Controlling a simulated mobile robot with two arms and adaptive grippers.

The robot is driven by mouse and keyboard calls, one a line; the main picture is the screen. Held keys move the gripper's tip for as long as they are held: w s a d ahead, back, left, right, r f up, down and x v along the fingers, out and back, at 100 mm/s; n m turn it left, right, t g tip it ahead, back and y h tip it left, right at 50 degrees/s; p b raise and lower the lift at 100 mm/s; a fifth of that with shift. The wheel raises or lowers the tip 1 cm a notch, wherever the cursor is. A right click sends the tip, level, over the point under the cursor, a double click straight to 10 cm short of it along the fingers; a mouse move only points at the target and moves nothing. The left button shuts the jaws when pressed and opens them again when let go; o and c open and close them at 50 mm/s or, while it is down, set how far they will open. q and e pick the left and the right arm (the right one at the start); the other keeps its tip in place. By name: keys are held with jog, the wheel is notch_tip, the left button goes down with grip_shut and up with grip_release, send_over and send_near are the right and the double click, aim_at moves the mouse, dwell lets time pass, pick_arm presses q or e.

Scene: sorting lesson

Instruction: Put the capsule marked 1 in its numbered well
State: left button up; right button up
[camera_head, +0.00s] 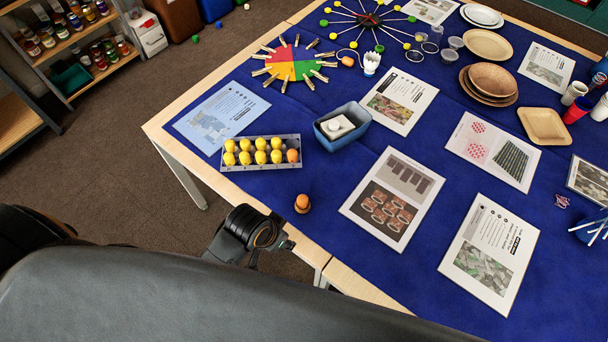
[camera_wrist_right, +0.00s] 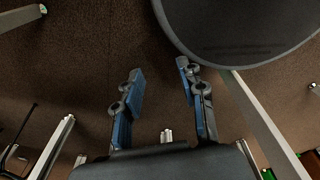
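A grey tray (camera_head: 286,137) with two rows of wells lies on the blue cloth near the table's left edge. Yellow capsules (camera_head: 245,158) fill most of it, with one orange capsule (camera_head: 292,156) at the front right. The well behind that one looks empty. Another orange capsule (camera_head: 302,203) stands upright on the cloth near the front edge, apart from the tray. Its number is too small to read. A black gripper (camera_head: 272,235), seemingly my left, is at the table edge just left of this capsule; its fingers are unclear. My right gripper (camera_wrist_right: 163,95) is open and empty, seen over the floor.
A blue bin (camera_head: 343,127) with a white block in it stands right of the tray. Printed sheets (camera_head: 221,115) lie around it. A coloured wheel with clothespins (camera_head: 290,65) is behind. Bare cloth lies between the tray and the standing capsule.

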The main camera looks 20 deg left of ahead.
pick_arm(q)
jog(key=w+d+r+m+h+p, duration=0.1)
jog(key=w+d+r+m, duration=0.1)
jog(key=d+r, duration=0.3)
jog(key=m+g+y+p, duration=0.1)
jog(key=m+g+y, duration=0.15)
jog(key=m, duration=0.55)
send_over(303, 198)
jog(key=shift+s+d+r+g, duration=0.15)
jog(key=shift+d+g, duration=0.1)
jog(key=shift+w+a, duration=0.2)
jog(key=shift+a, duration=0.15)
jog(key=shift+f+b, duration=0.55)
jog(key=shift+f, duration=0.05)
notch_tip(303, 198, down, 3)
jog(key=b, duration=0.4)
jog(key=shift+f, duration=1.35)
pick_arm(e)
jog(key=shift+s+a+f, duration=0.1)
jog(key=shift+a+f, duration=0.1)
jog(key=shift+f, duration=0.45)
jog(key=shift+s+a+f, duration=0.1)
jog(key=shift+a+f, duration=0.05)
jog(key=shift+f, duration=0.45)
